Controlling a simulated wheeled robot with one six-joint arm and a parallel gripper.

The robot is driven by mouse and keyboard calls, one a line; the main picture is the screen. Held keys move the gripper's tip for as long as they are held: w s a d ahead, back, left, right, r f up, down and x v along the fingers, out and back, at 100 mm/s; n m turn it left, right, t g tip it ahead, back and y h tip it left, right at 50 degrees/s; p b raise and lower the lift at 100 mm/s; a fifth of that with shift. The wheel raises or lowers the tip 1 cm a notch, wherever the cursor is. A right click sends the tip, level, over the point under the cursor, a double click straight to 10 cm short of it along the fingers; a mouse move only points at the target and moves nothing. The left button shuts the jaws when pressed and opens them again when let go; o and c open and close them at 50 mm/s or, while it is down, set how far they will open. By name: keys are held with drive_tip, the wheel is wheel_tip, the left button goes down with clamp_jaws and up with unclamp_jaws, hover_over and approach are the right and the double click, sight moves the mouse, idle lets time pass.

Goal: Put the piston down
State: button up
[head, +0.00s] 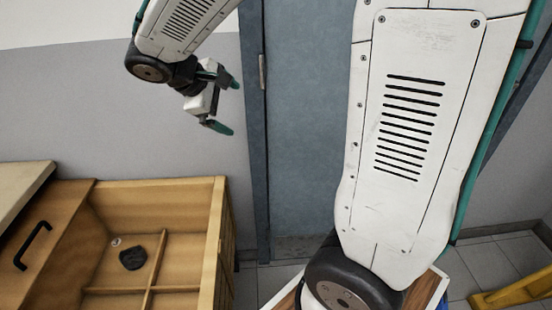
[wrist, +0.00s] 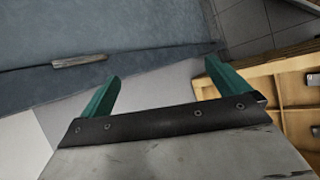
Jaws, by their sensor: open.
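My gripper (head: 226,105) is raised in the upper left of the head view, above and to the right of the open drawer. Its two green fingers stand wide apart with nothing between them, as the wrist view also shows (wrist: 162,70). A dark, roundish object (head: 132,258) lies in the back left compartment of the wooden drawer (head: 165,184). It may be the piston, but its shape is too small to be sure. A small pale ring-like piece (head: 116,242) lies beside it. No other piston shows.
Thin wooden dividers (head: 153,272) split the drawer. A drawer front with a black handle (head: 33,246) is at the left, below a pale worktop (head: 20,185). A blue-grey door (head: 318,130) stands behind. A yellow object (head: 515,293) is on the tiled floor at right.

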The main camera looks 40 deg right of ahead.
drive_tip(key=s+a+m+y, duration=0.3)
drive_tip(key=s+y, duration=0.1)
drive_tip(key=s, duration=0.7)
drive_tip(key=s+a+r+m+y, duration=0.1)
drive_tip(key=s+a+m+y, duration=0.2)
drive_tip(key=s, duration=0.9)
drive_tip(key=shift+s+m+t+y, duration=0.15)
drive_tip(key=shift+m+t+y, duration=0.2)
drive_tip(key=shift+y, duration=0.35)
drive_tip(key=shift+r, duration=0.1)
